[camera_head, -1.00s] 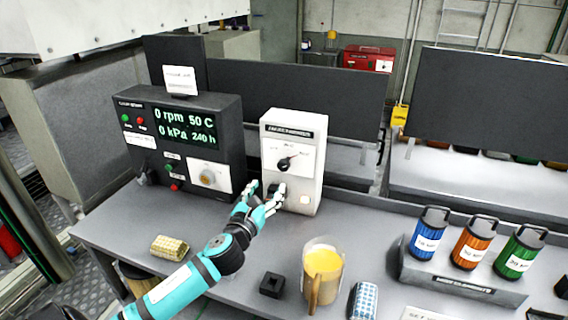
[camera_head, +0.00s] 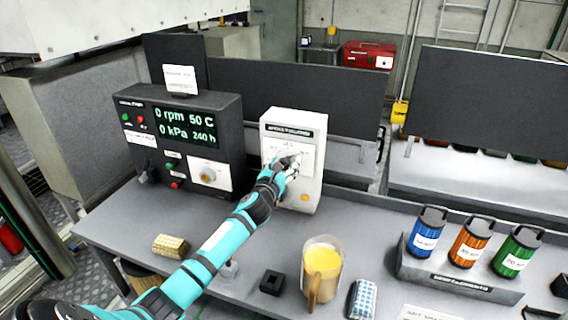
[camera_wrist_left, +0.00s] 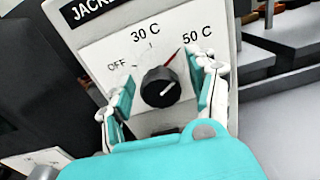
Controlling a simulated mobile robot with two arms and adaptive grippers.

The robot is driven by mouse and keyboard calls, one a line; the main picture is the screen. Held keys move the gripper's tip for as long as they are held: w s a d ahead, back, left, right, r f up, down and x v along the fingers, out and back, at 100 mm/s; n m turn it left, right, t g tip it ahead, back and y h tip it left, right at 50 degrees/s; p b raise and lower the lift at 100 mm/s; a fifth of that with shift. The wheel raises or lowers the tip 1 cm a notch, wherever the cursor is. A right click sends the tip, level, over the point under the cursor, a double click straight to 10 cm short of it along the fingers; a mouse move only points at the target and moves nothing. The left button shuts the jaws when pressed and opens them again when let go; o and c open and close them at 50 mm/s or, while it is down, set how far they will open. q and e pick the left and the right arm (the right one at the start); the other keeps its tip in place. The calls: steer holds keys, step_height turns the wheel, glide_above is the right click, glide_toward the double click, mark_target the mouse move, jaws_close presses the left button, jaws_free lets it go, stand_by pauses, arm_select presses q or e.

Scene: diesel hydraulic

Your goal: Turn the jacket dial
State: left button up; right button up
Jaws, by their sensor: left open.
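The jacket dial is a black round knob (camera_wrist_left: 160,87) on a white box (camera_head: 308,130). Its plate is marked OFF, 30 C and 50 C. In the left wrist view the open fingers (camera_wrist_left: 165,92) stand on either side of the knob, with gaps visible. My right gripper is not in view.
A dark display unit (camera_head: 185,135) stands left of the box, reading 50 C. A jug of yellow liquid (camera_head: 322,268), a small black block (camera_head: 272,283) and a blue-white patterned roll (camera_head: 363,299) are on the bench in front. Coloured canisters (camera_head: 470,243) stand at right.

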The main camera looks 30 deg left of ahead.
arm_select(q)
jaws_close()
stand_by(0.3)
steer(key=shift+n, duration=0.3)
steer(key=n, duration=0.5)
steer(key=shift+n, duration=0.3)
steer(key=n, duration=0.5)
steer(key=shift+f, duration=0.1)
steer(key=n, duration=0.6)
steer(key=shift+a+n, duration=0.1)
steer(key=shift+n, duration=0.3)
steer(key=n, duration=0.6)
steer(key=shift+f, duration=0.15)
